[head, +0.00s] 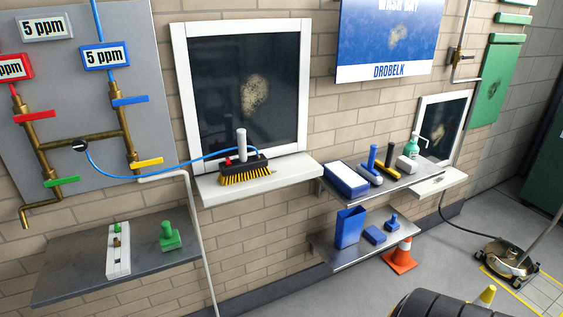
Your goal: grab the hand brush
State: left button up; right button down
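A brush (243,172) with a black block, yellow bristles and an upright light-grey handle sits on the white ledge (290,172) under the large dark window. Its bristles face down. A thin blue hose (165,172) runs from the pipe panel to it. On the upper metal shelf to the right stand tools with upright handles, one blue (371,163) and one black with a yellow base (387,165). I cannot tell whether either of these is a brush. Neither of my grippers is in view.
The upper shelf also holds a blue-and-white box (346,181) and a green bottle (413,146). The lower shelf (350,255) holds blue items. An orange cone (401,257) and a floor machine (507,258) stand on the floor. A dark shelf (75,280) juts out at left.

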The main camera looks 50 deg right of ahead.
aim_at(245, 167)
jog(key=z, duration=1.25)
jog(key=u, duration=0.2)
jog(key=i+l+u, duration=0.25)
jog(key=l+u, duration=0.3)
jog(key=l, duration=0.15)
jog(key=i+l+u, duration=0.25)
jog(key=l, duration=0.15)
jog(key=k, duration=0.1)
